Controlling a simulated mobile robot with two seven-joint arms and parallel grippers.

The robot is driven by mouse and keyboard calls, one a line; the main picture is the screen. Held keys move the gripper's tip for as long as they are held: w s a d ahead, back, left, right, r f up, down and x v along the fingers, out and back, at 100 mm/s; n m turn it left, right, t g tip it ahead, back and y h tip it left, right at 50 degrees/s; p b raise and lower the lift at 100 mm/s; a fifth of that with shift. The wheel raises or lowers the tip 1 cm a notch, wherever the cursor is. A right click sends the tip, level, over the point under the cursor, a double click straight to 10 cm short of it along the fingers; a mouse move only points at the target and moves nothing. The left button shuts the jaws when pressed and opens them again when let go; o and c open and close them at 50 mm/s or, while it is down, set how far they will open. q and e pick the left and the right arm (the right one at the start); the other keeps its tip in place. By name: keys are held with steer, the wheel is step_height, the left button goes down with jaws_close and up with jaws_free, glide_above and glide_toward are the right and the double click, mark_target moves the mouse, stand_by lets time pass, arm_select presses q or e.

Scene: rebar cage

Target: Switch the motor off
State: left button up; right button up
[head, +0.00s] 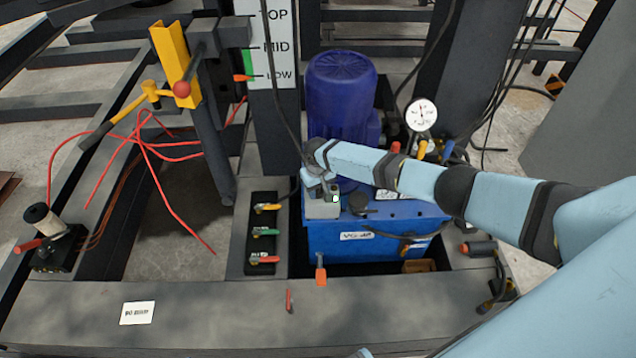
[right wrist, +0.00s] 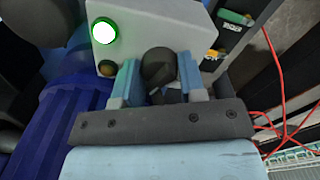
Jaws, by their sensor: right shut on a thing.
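The blue motor (head: 342,95) stands upright on a blue pump unit (head: 340,238); part of it also shows in the right wrist view (right wrist: 60,120). A light grey switch box (head: 322,210) sits at the unit's front left. In the right wrist view, the box (right wrist: 150,25) carries a lit green lamp (right wrist: 104,31), a dark amber button (right wrist: 107,68) and a black knob (right wrist: 158,64). My right gripper (right wrist: 160,80) is shut on the black knob, a finger on each side. In the head view, my right gripper (head: 322,182) is over the box. My left gripper is not in view.
A pressure gauge (head: 421,114) stands behind my right arm. A valve block (head: 262,232) with several coloured levers lies left of the unit. A TOP/MID/LOW scale board (head: 272,45) stands behind. Red cords (head: 165,155) loop at the left. Dark beams surround the unit.

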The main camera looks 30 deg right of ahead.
steer(key=n, duration=0.6)
steer(key=shift+n+p, duration=0.3)
steer(key=n, duration=0.4)
steer(key=shift+n, duration=1.1)
steer(key=o, duration=0.9)
steer(key=shift+r, duration=0.1)
